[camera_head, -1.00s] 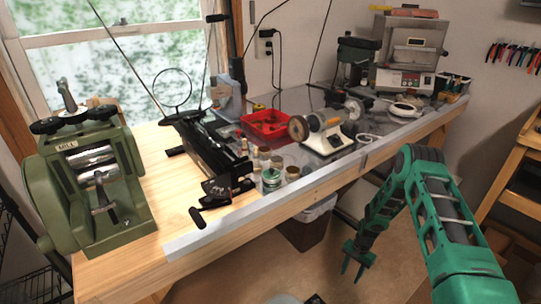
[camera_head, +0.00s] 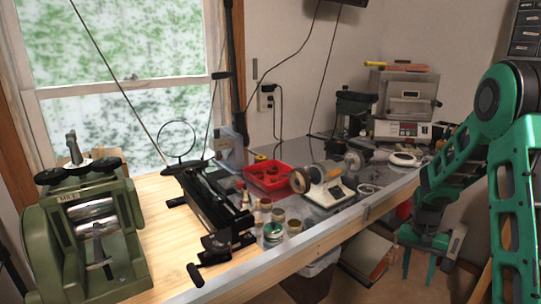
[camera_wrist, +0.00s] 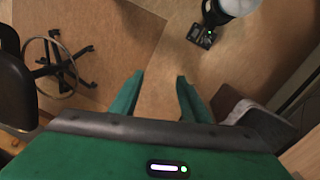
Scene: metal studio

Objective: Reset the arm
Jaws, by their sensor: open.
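My green arm is at the right of the head view, its elbow raised and its forearm hanging down toward my gripper (camera_head: 418,268). The gripper hangs in front of the bench's front edge, at the lower right, pointing down at the floor. In the wrist view my gripper (camera_wrist: 158,84) has its two green fingers apart, with only bare floor between them. It holds nothing.
The wooden workbench (camera_head: 160,225) carries a green rolling mill (camera_head: 85,235), a red tray (camera_head: 268,180), a polishing motor (camera_head: 328,192) and a small kiln (camera_head: 403,100). A wheeled stool base (camera_wrist: 62,66) stands on the floor, left in the wrist view.

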